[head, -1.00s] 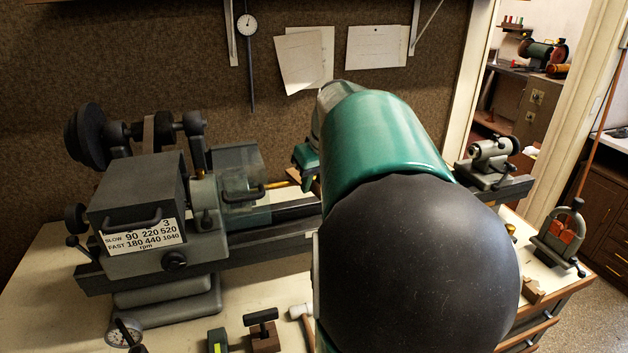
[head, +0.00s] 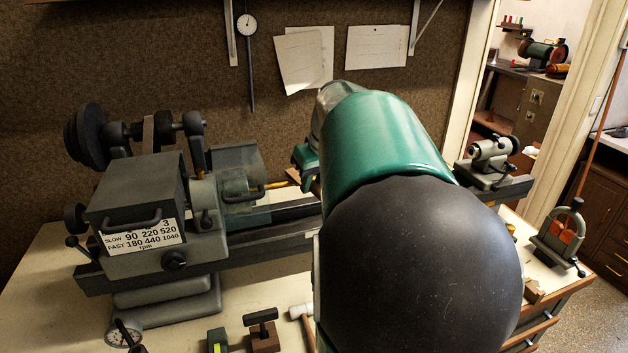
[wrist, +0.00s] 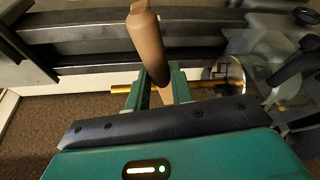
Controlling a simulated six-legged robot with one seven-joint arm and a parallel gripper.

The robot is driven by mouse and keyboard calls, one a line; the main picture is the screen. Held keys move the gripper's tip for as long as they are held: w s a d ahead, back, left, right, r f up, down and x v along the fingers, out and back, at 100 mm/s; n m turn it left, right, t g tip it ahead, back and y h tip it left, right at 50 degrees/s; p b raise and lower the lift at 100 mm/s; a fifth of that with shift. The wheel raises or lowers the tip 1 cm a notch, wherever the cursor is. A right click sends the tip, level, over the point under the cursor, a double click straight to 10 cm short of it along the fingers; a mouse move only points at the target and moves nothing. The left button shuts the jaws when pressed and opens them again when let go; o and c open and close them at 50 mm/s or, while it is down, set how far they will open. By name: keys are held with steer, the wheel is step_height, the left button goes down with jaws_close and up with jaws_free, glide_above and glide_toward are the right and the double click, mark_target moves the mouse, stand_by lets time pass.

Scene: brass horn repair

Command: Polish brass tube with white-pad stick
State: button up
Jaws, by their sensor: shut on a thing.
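The brass tube (head: 276,184) sticks out to the right from the lathe's chuck end in the head view. It also shows in the wrist view (wrist: 207,84), running crosswise behind my fingers. My gripper (wrist: 155,88) is shut on a brown wooden stick (wrist: 147,45), which crosses the line of the tube. The stick's white pad cannot be made out, so I cannot tell whether it touches the tube. In the head view my arm covers most of the gripper and the stick.
The lathe (head: 140,210) stands on the bench at the left, with a clear guard (head: 240,180) by its chuck. A mallet (head: 302,312) and a T-handled tool (head: 262,328) lie at the front. A small vise (head: 560,235) stands at the right edge.

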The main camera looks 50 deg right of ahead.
steer(key=shift+s+a+r, duration=0.5)
steer(key=shift+s+r, duration=0.25)
steer(key=shift+s, duration=0.1)
steer(key=shift+s+a+r, duration=0.45)
steer(key=shift+s+r, duration=0.25)
steer(key=shift+s, duration=0.15)
